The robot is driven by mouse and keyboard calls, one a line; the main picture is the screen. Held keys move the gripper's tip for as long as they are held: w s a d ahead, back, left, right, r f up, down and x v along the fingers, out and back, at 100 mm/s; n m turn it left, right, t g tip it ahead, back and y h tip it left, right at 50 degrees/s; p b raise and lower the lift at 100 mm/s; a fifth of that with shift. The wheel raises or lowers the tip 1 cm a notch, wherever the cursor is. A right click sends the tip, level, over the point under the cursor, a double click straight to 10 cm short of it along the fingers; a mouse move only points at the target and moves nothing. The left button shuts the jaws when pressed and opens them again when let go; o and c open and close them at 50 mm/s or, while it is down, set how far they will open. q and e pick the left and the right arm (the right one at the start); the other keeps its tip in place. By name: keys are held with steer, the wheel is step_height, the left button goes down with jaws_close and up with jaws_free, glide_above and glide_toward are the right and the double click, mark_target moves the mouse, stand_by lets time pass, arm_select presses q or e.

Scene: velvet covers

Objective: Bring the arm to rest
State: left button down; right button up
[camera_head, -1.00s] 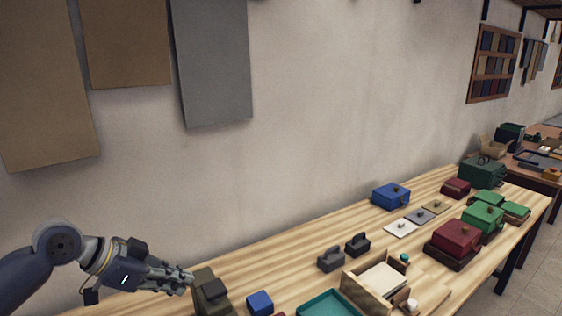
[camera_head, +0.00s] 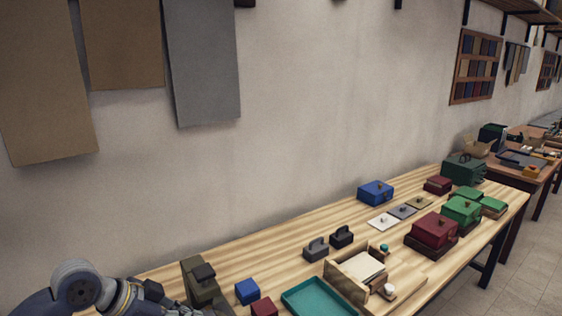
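My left arm (camera_head: 90,290) comes in at the bottom left corner, near the left end of the wooden table (camera_head: 225,262). Its gripper, around the bottom edge beside the olive-green block-like stand (camera_head: 201,285), is mostly cut off, and its fingers do not show clearly. I cannot tell whether it is open or shut. My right arm and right gripper are not in view.
The table holds a small blue block (camera_head: 247,291), a teal tray (camera_head: 318,298), a wooden holder (camera_head: 358,272), two dark grey handled blocks, and several boxes, including a blue box (camera_head: 376,192) and a red box (camera_head: 434,230). Bare wood runs along the wall side.

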arm_select(q)
steer(key=s+d+f+n+y, duration=0.1)
steer(key=s+d+f, duration=0.2)
steer(key=s+f, duration=0.35)
steer(key=s+d+f+n+y, duration=0.1)
steer(key=s+d+f+n, duration=0.15)
steer(key=s+f, duration=0.4)
steer(key=s+a+f+n+y, duration=0.2)
steer(key=s+a+f+n, duration=0.1)
steer(key=s, duration=0.4)
steer(key=s+a+f+n+y, duration=0.2)
steer(key=s+a+n, duration=0.15)
steer(key=s, duration=0.25)
step_height(320, 180, down, 30)
steer(key=s+m+g+b, duration=0.1)
steer(key=s+g+b, duration=0.1)
steer(key=s, duration=0.1)
steer(key=s+a+f+g+b, duration=0.1)
steer(key=s+a+f, duration=0.2)
steer(key=s+f, duration=1.2)
steer(key=shift+s+f+y, duration=0.4)
steer(key=shift+f, duration=0.15)
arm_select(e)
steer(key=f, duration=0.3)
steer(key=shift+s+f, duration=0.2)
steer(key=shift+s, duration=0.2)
arm_select(q)
steer(key=shift+a, duration=0.1)
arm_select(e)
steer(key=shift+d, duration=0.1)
